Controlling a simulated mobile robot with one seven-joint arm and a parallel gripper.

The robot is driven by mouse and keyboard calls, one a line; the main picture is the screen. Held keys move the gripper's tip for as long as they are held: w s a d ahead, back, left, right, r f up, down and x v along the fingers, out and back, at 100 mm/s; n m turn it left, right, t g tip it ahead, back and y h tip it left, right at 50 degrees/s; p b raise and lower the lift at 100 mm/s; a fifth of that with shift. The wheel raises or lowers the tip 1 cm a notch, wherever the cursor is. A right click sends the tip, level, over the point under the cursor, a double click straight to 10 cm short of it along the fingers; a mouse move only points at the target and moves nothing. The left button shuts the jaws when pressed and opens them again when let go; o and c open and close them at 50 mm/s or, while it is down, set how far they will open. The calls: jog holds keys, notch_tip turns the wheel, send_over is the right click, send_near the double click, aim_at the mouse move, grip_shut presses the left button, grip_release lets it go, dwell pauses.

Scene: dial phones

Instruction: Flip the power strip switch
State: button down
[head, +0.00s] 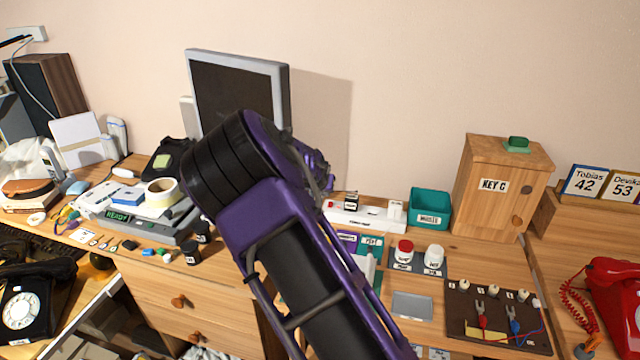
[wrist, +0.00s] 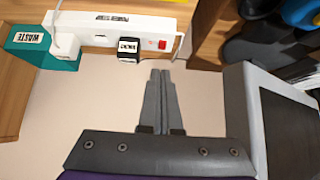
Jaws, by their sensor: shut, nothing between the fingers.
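The white power strip (head: 375,217) lies along the back of the desk against the wall, right of my arm. It also shows across the top of the wrist view (wrist: 100,27), with a red switch (wrist: 163,44) at its right end. A black plug (wrist: 129,48) and a white plug (wrist: 66,45) sit in it. My gripper (wrist: 160,72) is shut and empty. Its fingertips show just below the switch in the wrist view, apparently apart from it; the depth gap is hard to tell. In the head view my arm hides the fingers.
A teal WASTE bin (head: 430,208) stands at the strip's right end, with a wooden KEY C box (head: 500,190) beyond. A grey monitor (head: 238,90) stands left of the strip, behind my arm. Red and white buttons (head: 404,250) sit in front of the strip.

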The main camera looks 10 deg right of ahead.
jog(key=v, duration=0.7)
jog(key=shift+p, duration=0.35)
jog(key=shift+r, duration=0.15)
